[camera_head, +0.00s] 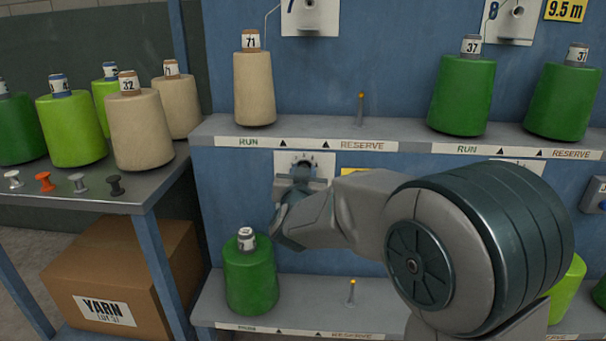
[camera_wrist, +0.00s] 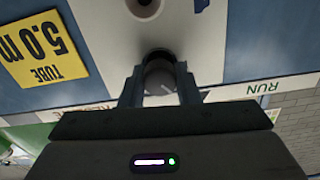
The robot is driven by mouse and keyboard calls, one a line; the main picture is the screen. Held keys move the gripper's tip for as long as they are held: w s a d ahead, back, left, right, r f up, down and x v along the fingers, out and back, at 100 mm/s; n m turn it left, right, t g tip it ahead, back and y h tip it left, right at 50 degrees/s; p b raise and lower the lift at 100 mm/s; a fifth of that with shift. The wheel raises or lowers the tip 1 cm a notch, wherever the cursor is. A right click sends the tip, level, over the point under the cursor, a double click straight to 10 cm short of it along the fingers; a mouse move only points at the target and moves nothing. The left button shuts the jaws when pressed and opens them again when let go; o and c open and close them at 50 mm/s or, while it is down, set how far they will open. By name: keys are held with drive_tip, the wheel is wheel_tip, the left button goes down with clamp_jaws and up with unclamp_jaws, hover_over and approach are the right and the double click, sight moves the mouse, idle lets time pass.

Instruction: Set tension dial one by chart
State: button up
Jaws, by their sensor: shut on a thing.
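A white plate (camera_head: 288,160) with a tension dial (camera_head: 302,167) and small marks above it is mounted on the blue panel under the upper left shelf. My gripper (camera_head: 297,186) reaches it from the lower right and is shut on the dial. In the wrist view both fingers (camera_wrist: 160,84) are around the dark round dial (camera_wrist: 159,68), and the white plate (camera_wrist: 110,50) lies behind. The dial's setting and the plate's number are hidden or too small to read. No tension chart can be made out.
A yellow card (camera_wrist: 42,48) reading "TUBE 5.0 m" is beside the plate. A green cone (camera_head: 250,280) stands on the lower shelf just below my gripper. A beige cone (camera_head: 254,90) stands on the upper shelf. A side table (camera_head: 90,190) at left holds several cones and small pegs.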

drive_tip(key=o, duration=1)
drive_tip(key=shift+s, duration=0.1)
drive_tip(key=s+p, duration=0.1)
drive_tip(key=s, duration=0.3)
drive_tip(key=s+p, duration=0.1)
drive_tip(key=s, duration=0.4)
drive_tip(key=s+p, duration=0.1)
drive_tip(key=s, duration=0.3)
drive_tip(key=shift+s+a, duration=0.3)
drive_tip(key=shift+s, duration=0.05)
